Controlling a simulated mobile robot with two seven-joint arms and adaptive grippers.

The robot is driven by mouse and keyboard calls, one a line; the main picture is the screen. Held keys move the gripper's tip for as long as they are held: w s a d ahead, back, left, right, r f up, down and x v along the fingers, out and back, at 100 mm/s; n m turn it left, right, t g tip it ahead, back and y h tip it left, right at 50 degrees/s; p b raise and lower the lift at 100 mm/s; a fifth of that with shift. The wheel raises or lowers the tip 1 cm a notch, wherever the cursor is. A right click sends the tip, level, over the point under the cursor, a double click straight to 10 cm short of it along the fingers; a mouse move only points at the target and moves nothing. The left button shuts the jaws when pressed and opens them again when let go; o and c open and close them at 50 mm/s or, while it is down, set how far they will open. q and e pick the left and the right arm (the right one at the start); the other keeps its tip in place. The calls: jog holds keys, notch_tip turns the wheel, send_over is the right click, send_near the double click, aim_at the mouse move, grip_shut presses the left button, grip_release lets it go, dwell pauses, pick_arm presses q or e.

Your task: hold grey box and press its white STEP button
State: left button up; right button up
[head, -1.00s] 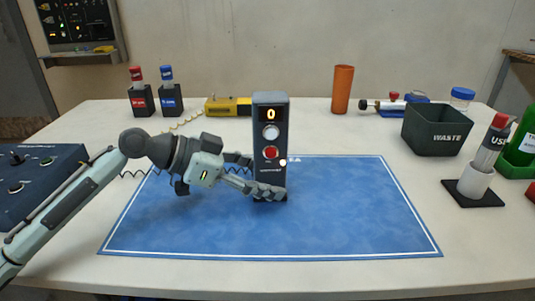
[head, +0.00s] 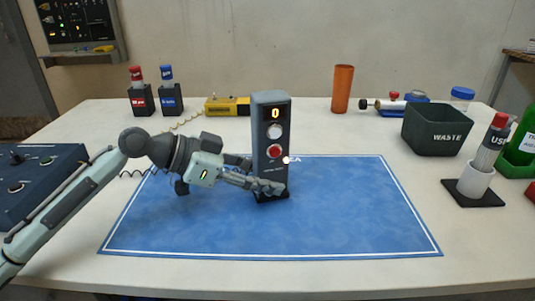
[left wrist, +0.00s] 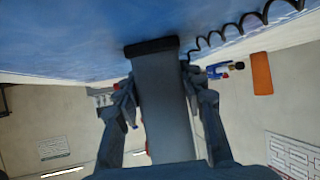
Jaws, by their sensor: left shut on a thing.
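The grey box (head: 271,170) stands upright, slightly tilted, at the back middle of the blue mat (head: 330,215). Its front shows a display reading 0, a white button (head: 274,132) and a red button (head: 273,151) below it. My left gripper (head: 268,180) is shut on the lower part of the box, coming from the left. In the left wrist view the box (left wrist: 162,100) lies between both fingers, its dark base towards the mat. No finger is on the white button. My right gripper is not in view.
A waste bin (head: 436,131) and a holder with a tube (head: 475,184) stand at the right. A yellow device (head: 228,106), bottles (head: 138,95) and an orange cup (head: 342,90) are behind. The front and right of the mat are clear.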

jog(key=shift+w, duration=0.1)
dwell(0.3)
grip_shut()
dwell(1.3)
